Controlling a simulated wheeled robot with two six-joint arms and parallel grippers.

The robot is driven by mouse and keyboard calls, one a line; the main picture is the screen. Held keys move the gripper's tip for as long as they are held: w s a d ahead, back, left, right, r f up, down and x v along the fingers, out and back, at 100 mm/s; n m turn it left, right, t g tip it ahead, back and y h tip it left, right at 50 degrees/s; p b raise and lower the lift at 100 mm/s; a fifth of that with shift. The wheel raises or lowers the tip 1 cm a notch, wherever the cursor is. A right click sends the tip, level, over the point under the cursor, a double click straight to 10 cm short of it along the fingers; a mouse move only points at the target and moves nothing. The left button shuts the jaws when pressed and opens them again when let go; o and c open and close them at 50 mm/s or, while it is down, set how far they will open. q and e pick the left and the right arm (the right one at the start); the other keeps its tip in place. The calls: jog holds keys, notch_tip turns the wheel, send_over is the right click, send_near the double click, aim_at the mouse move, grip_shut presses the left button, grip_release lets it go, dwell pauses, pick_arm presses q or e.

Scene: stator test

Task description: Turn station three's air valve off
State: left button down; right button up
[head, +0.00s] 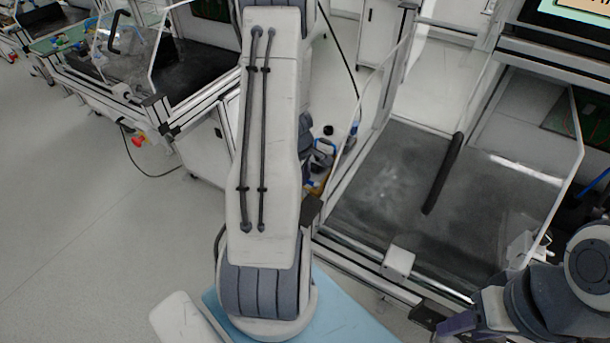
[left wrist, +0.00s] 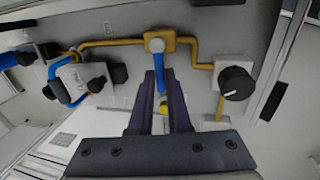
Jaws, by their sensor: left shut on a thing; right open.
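The air valve (left wrist: 160,43) shows in the left wrist view as a brass-coloured body with a round grey cap, set in a yellow pipe run. Its blue lever (left wrist: 160,80) points down in the picture, across the pipe. My left gripper (left wrist: 161,76) has its two purple fingers on either side of the lever, shut on it. In the head view my left arm fills the middle, and I cannot make out the left gripper or the valve. My right gripper (head: 455,325) is partly visible at the lower right of the head view, open, away from the valve.
A black-knobbed regulator (left wrist: 236,83) sits right of the valve, and a grey box (left wrist: 80,80) with blue tubing sits left. In the head view a bench with a dark top (head: 390,190) and clear guard stands right. Open floor (head: 70,210) lies left.

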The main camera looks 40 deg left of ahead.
pick_arm(q)
jog(key=c, duration=0.9)
grip_release()
jog(key=shift+o, duration=0.2)
jog(key=shift+r, duration=0.1)
notch_tip(320, 180, up, 10)
jog(key=s+p, duration=0.2)
jog(key=p, duration=0.4)
jog(key=shift+d, duration=0.2)
jog(key=shift+r, duration=0.1)
